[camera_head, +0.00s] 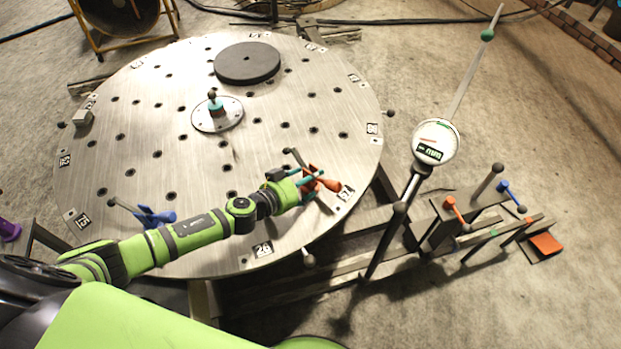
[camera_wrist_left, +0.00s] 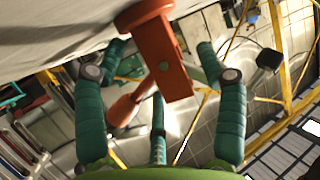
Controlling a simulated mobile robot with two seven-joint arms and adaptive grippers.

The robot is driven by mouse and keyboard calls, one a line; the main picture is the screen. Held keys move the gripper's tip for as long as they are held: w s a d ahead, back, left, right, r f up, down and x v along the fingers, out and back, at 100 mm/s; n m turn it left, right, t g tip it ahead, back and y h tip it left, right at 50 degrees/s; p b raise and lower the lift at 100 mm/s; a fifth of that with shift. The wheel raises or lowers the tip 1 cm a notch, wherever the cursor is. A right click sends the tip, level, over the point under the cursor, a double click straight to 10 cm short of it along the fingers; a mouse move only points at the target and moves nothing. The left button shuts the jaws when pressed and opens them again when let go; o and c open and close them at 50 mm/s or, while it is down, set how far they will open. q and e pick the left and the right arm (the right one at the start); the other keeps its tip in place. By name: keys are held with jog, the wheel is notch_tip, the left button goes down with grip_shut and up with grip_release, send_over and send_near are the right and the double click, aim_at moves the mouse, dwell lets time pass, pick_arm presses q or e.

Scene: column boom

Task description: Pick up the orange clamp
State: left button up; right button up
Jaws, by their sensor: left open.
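The orange clamp (camera_head: 312,179) is at the right part of the round metal table (camera_head: 200,240), close to its rim. It has an orange body, an orange handle and a dark bar with a knob. In the left wrist view the clamp (camera_wrist_left: 160,55) is large at the top centre, between the spread teal fingers. My left gripper (camera_head: 310,180) is open around the clamp, with its teal fingers on both sides of it; the fingers also show in the wrist view (camera_wrist_left: 160,85). I cannot tell whether they touch it. My right gripper is not in view.
A blue clamp (camera_head: 155,216) sits at the table's left. A dark disc (camera_head: 247,62) and a small hub (camera_head: 217,112) lie further back. A dial gauge (camera_head: 434,143) on a post and a tool rack (camera_head: 470,212) stand right of the table.

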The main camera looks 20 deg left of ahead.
aim_at(307, 191)
pick_arm(q)
jog(key=c, duration=1.3)
jog(key=shift+o, duration=0.2)
jog(key=shift+r, duration=0.15)
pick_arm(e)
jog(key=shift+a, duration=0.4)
pick_arm(q)
jog(key=shift+w+r, duration=0.15)
jog(key=shift+r, duration=0.3)
notch_tip(307, 191, up, 4)
jog(key=shift+f+p, duration=0.1)
jog(key=shift+p, duration=0.75)
jog(key=s+a+r+b, duration=0.2)
jog(key=s+a+r, duration=0.4)
jog(key=s+a, duration=0.2)
jog(key=shift+s, duration=0.35)
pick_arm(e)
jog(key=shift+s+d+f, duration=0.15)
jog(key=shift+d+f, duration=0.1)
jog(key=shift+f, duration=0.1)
pick_arm(q)
jog(key=shift+r, duration=0.1)
